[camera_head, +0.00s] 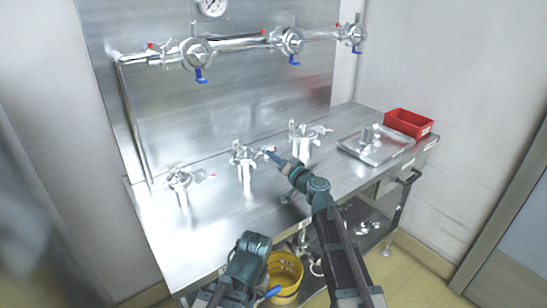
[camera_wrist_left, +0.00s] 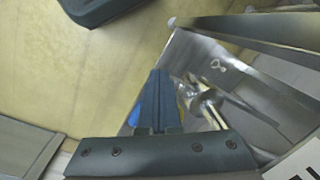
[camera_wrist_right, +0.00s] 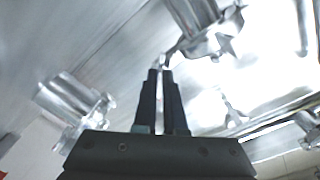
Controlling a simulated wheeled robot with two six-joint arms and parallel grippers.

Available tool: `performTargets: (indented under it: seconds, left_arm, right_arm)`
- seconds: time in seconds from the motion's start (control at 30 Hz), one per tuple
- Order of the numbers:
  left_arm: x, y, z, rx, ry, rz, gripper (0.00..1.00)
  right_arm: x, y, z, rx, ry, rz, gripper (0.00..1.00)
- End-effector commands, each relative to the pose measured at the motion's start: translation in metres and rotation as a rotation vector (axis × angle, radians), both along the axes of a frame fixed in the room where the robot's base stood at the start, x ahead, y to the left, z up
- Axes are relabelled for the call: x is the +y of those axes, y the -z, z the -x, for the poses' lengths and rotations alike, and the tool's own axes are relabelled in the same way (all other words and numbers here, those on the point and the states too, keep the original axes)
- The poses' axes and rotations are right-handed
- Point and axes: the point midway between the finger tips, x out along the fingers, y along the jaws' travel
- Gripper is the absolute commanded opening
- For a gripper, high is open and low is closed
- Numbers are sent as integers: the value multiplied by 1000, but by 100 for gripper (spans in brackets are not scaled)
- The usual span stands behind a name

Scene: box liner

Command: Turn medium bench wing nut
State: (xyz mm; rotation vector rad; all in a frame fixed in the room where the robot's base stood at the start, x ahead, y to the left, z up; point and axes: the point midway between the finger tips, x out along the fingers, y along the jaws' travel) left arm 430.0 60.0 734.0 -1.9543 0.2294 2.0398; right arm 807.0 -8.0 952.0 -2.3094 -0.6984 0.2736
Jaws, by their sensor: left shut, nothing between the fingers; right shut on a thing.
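Three shiny metal clamp fittings stand in a row on the steel bench: a left one (camera_head: 179,184), a middle one (camera_head: 247,172) and a right one (camera_head: 302,143). My right gripper (camera_head: 268,151) reaches the right side of the middle fitting. In the right wrist view its fingers (camera_wrist_right: 163,72) are shut on a small metal part, the wing nut (camera_wrist_right: 166,60), mostly hidden by the fingertips. The fitting's body (camera_wrist_right: 199,14) is just beyond. My left gripper (camera_head: 268,295) is low in front of the bench, shut and empty; its blue fingers (camera_wrist_left: 155,100) show in the left wrist view.
A pipe (camera_head: 235,44) with blue-handled valves runs along the back wall. A metal tray (camera_head: 391,151) and a red bin (camera_head: 409,122) stand at the bench's right end. A yellow bucket (camera_head: 290,272) is below the front edge. The bench (camera_head: 222,226) is clear at the front.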

Motion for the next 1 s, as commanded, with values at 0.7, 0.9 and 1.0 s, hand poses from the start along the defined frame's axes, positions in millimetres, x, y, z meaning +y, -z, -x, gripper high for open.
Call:
performTargets:
  seconds: [0.7,0.9,1.0]
  left_arm:
    - [0,0,0,0,0,0,0]
    - [0,0,0,0,0,0,0]
    - [0,0,0,0,0,0,0]
  right_arm:
    - [-1,0,0,198,1,-297,0]
    - [-1,0,0,289,1,-435,0]
    - [-1,0,0,329,1,-494,0]
